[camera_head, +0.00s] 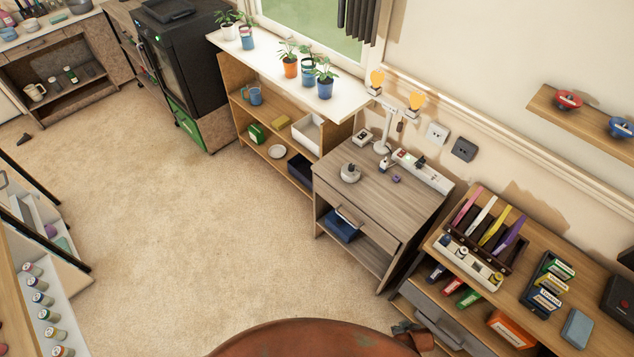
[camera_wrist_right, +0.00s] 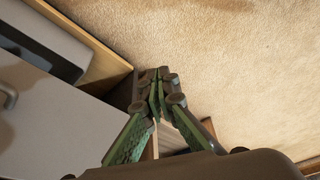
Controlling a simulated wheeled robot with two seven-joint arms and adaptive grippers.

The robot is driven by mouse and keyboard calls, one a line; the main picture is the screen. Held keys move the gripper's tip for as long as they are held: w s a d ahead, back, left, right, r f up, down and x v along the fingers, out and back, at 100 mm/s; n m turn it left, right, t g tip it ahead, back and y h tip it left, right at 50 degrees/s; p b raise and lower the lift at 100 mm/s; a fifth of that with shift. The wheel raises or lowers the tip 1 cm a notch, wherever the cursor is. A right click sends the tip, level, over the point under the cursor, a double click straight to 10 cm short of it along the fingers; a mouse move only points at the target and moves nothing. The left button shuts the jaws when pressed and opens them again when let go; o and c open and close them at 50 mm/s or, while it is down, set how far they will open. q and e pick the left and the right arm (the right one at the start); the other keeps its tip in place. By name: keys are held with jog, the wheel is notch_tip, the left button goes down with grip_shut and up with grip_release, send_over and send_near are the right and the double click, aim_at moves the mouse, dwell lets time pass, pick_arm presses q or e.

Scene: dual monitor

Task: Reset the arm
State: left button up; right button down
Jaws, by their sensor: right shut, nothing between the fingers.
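My right gripper (camera_head: 408,330) shows small at the bottom of the head view, just left of the grey drawer front of the right-hand wooden cabinet. In the right wrist view its green-padded fingers (camera_wrist_right: 155,85) come together at the tips, with nothing between them. They are beside a grey panel with a handle (camera_wrist_right: 40,95), with carpet beyond. I cannot tell whether they touch the cabinet. My left gripper and left arm are not in the head view.
The wooden cabinet (camera_head: 590,350) carries book-like items, small boxes and bottles. A drawer desk (camera_head: 375,195) with a lamp and power strip stands left of it. A plant shelf (camera_head: 290,75) is farther back.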

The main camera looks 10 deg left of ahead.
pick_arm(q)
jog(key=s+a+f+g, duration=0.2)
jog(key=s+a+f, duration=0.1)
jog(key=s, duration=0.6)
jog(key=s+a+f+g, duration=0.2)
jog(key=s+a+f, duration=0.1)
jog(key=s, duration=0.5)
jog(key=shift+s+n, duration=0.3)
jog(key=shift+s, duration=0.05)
pick_arm(e)
jog(key=s+d+f+m+g, duration=0.1)
jog(key=s+d+f, duration=0.1)
jog(key=s, duration=1.1)
jog(key=s+d+f+m+g+h, duration=0.1)
jog(key=s+d+f, duration=0.1)
jog(key=s, duration=1)
jog(key=s+d+f+m+g, duration=0.1)
jog(key=s+f, duration=0.3)
jog(key=s, duration=0.9)
jog(key=shift+s+d+f+m+h, duration=0.4)
jog(key=shift+d+m, duration=0.1)
jog(key=shift+d, duration=0.4)
